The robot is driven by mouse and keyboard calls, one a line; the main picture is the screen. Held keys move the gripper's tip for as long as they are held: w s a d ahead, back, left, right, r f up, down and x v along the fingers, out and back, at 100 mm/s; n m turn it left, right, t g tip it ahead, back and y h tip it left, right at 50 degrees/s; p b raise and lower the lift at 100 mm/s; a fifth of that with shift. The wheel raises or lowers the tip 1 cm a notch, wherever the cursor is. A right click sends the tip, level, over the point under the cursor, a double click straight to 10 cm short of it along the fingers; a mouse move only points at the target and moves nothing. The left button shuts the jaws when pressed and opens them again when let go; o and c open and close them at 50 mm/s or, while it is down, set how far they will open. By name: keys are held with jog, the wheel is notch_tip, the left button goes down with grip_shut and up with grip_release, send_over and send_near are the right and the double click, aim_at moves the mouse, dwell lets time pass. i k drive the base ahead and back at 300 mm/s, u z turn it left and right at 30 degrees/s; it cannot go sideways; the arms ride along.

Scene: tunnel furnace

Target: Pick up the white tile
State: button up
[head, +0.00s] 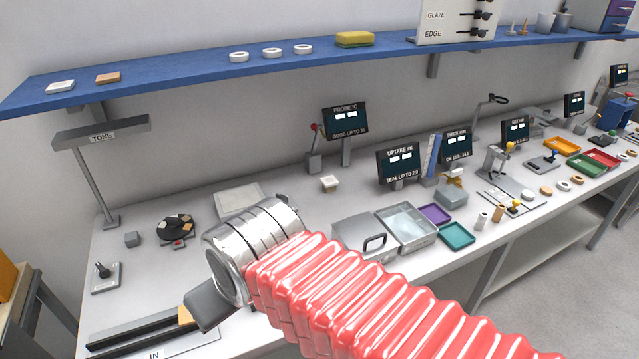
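A flat white tile (60,86) lies on the left end of the blue wall shelf, beside a small orange-brown tile (108,77). A small pale block on a white base (330,183) stands on the bench below; I cannot tell whether it is a tile. My arm, with a red ribbed sleeve and a chrome wrist, reaches in over the front of the bench. The dark end of my gripper (205,305) is low at the left, near the IN plate, well below and apart from the shelf tile. Its fingers cannot be made out clearly.
A TONE lamp stand (92,180) rises under the shelf's left end. A round dark holder with samples (176,229) and a grey cube (132,239) sit on the bench. A lidded grey box (362,240) and trays stand right of my wrist. White rings (271,52) lie along the shelf.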

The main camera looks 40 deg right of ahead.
aim_at(329, 181)
jog(key=u, duration=0.05)
jog(key=k, duration=1.65)
jog(key=z, duration=0.65)
jog(key=i, duration=1.65)
jog(key=z, duration=0.05)
